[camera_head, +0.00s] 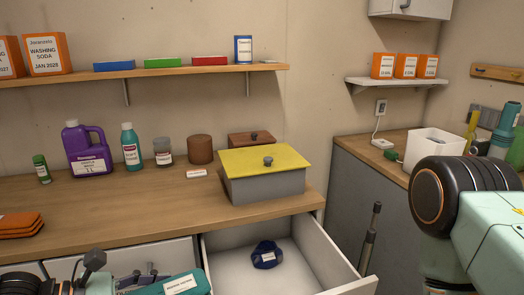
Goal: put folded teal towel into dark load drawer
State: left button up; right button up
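The folded teal towel (196,279), with a white label, is at the bottom edge, in front of the counter and left of the open drawer. My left gripper (143,279) comes in from the left and appears closed on the towel's left end; its fingertips are partly hidden. The open drawer (226,240) is white inside and holds a dark blue rolled cloth (267,255) with a white label. My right arm is large at the right.
A grey box with a yellow lid (264,160) stands on the counter above the drawer. A purple jug (87,150), bottles and jars stand at the back. Folded orange cloths (20,225) lie at the left. The drawer floor around the blue cloth is clear.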

pick_arm(q)
jog(key=shift+s+f+n+t+y, duration=0.15)
jog(key=shift+n+t+y, duration=0.15)
jog(key=shift+n+t, duration=0.3)
jog(key=shift+s+d, duration=0.1)
